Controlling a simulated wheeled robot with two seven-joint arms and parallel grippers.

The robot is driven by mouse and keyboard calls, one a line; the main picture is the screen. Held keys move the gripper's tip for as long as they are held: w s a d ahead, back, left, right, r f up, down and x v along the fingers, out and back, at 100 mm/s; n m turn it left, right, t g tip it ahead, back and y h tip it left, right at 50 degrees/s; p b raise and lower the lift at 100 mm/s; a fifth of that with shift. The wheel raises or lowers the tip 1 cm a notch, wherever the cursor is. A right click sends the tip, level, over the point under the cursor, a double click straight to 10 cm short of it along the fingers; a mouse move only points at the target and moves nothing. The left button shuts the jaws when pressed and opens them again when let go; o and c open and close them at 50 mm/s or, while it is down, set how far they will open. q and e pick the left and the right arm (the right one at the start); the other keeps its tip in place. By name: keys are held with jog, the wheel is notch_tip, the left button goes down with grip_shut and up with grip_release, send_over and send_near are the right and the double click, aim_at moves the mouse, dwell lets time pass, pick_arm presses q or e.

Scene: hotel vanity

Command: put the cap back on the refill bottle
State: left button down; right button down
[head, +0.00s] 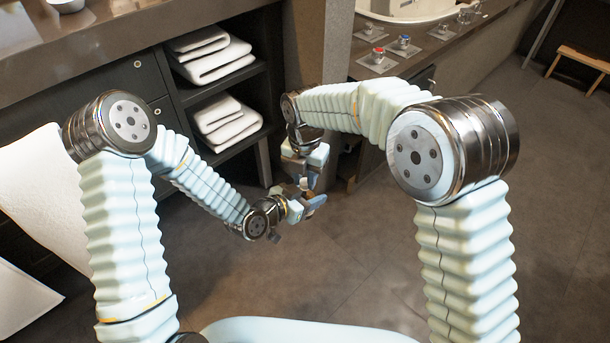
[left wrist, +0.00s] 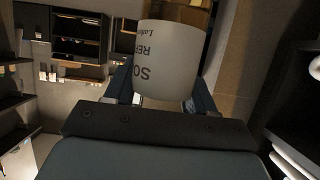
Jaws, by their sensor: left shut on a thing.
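My left gripper (head: 306,205) is in front of the vanity, above the floor. In the left wrist view its two dark fingers stand on either side of a refill bottle (left wrist: 168,62), and it is shut on it. The bottle has a white label with dark, upside-down print and an amber part (left wrist: 182,12) cut off by the top edge. The bottle's mouth is out of that view. My right gripper (head: 302,174) points down just above the left one, very close to it. Whether it is open or holds the cap is too small to tell. I cannot make out the cap.
Small pieces with a red top (head: 378,54) and a blue top (head: 403,42) sit on square pads on the counter (head: 440,50), near a white basin (head: 405,8). Folded towels (head: 215,58) fill open shelves. A wooden stool (head: 583,60) stands far right. The floor (head: 350,250) is clear.

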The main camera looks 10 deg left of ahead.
jog(key=m, duration=0.6)
jog(key=shift+m, duration=0.3)
jog(key=c, duration=0.9)
grip_release()
jog(key=shift+r, duration=2.3)
